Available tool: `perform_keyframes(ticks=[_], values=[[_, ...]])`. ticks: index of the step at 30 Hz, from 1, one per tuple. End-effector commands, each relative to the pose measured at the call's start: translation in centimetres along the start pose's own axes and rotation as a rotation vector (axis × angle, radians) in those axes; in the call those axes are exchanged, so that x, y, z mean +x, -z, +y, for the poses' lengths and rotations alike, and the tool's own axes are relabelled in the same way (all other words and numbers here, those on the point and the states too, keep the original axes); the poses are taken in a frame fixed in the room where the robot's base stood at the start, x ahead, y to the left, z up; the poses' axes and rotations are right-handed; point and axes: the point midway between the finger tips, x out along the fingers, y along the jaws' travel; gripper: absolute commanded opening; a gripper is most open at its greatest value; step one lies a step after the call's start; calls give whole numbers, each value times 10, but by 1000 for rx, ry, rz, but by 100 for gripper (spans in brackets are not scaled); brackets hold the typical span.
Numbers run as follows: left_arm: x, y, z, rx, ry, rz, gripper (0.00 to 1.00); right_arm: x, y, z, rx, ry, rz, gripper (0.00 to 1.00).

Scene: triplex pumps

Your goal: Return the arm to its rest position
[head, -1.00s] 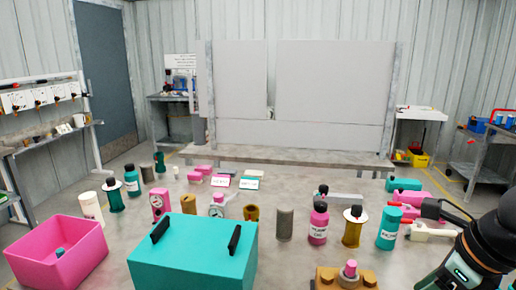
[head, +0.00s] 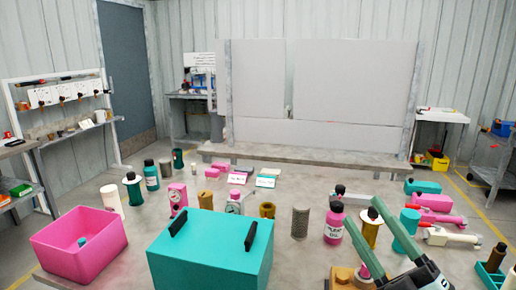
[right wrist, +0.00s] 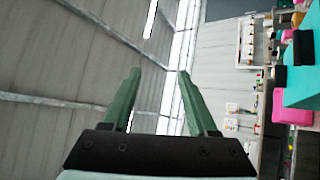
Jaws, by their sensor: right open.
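My right gripper (head: 360,209) stands at the lower right of the head view, its two green fingers pointing up and to the left. It is open and holds nothing. It appears in front of a brown block on the near table edge and beside a pink bottle (head: 334,223) and an amber jar (head: 371,229). In the right wrist view the open fingers (right wrist: 159,71) have only the far wall and ceiling between them. My left gripper is not in view.
A teal box (head: 215,255) with black handles and a pink bin (head: 82,262) stand at the table's front. Teal and pink pump bodies (head: 432,202) lie at the right. Bottles and several small parts cover the middle. A green tray (head: 490,274) is at the far right.

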Motion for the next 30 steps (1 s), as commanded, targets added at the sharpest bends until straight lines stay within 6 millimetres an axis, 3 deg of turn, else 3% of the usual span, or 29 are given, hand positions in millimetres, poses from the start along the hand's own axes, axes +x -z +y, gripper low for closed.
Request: perform_keyframes(ticks=[3, 6, 9, 11, 15, 18, 27, 29, 30], values=[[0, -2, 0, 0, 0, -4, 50, -30, -56, -26, 192, 19, -321, 59], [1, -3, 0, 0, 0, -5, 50, -70, -95, -59, 336, 69, -594, 59], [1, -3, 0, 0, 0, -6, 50, -123, -120, -101, 475, 153, -865, 59], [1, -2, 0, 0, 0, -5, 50, -158, -125, -126, 550, 216, -1020, 59], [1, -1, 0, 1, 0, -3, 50, -228, -117, -171, 684, 362, -1299, 59], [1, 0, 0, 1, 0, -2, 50, -267, -104, -192, 748, 454, -1439, 59], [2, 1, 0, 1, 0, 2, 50, -349, -49, -226, 892, 701, -1733, 59], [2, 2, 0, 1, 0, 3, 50, -364, -37, -229, 916, 753, -1782, 59], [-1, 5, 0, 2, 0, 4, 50, -361, -38, -231, 919, 750, -1770, 59]])
